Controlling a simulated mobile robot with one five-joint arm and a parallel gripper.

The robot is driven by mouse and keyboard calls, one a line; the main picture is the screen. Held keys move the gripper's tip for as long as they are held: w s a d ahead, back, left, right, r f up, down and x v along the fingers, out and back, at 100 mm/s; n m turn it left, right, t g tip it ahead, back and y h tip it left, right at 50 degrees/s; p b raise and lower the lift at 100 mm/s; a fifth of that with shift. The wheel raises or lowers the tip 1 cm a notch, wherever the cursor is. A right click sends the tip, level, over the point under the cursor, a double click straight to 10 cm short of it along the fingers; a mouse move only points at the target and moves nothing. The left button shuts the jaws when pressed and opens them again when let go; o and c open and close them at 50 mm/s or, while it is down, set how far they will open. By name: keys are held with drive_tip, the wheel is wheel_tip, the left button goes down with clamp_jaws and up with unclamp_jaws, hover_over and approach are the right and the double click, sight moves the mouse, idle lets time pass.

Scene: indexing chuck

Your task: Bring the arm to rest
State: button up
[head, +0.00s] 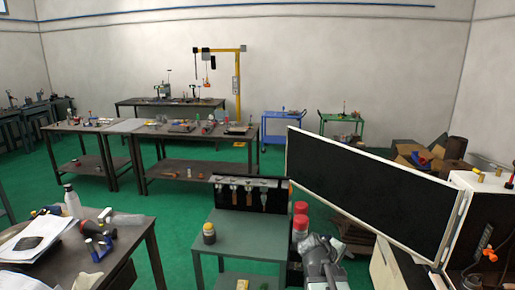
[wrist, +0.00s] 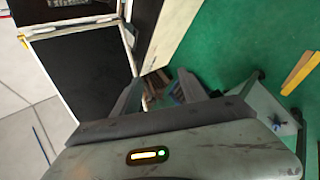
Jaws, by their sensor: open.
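My gripper shows in the wrist view (wrist: 159,78) with its two dark fingers spread apart and nothing between them. Beyond the fingers are green floor and some blurred brown and blue items. In the head view my grey arm rises at the bottom, right of the green table (head: 238,236). The fingertips are hard to make out there. The arm stands in front of the large black panel with a white frame (head: 375,190), and I cannot tell how far apart they are.
Red cylinders (head: 300,225) stand close beside my arm. A dark jar (head: 209,236) sits on the green table, with a rack of hanging tools (head: 248,193) behind. A cluttered workbench (head: 120,262) is at left. Cardboard boxes (head: 418,157) lie behind the panel. Green floor is free in the middle.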

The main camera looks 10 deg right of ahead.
drive_tip(key=s+a+f+m+g+y, duration=0.1)
drive_tip(key=s+a+f+m+y, duration=0.1)
drive_tip(key=a, duration=0.5)
drive_tip(key=s+a+f+m+g+y, duration=0.1)
drive_tip(key=s+a+f+m+y, duration=0.1)
drive_tip(key=a, duration=0.5)
drive_tip(key=s+a+f+m+g+y, duration=0.2)
drive_tip(key=s+a+f+y, duration=0.2)
drive_tip(key=s+a, duration=0.2)
drive_tip(key=shift+a+f, duration=0.35)
drive_tip(key=shift+a, duration=0.2)
drive_tip(key=shift+d, duration=0.1)
drive_tip(key=shift+c, duration=1.4)
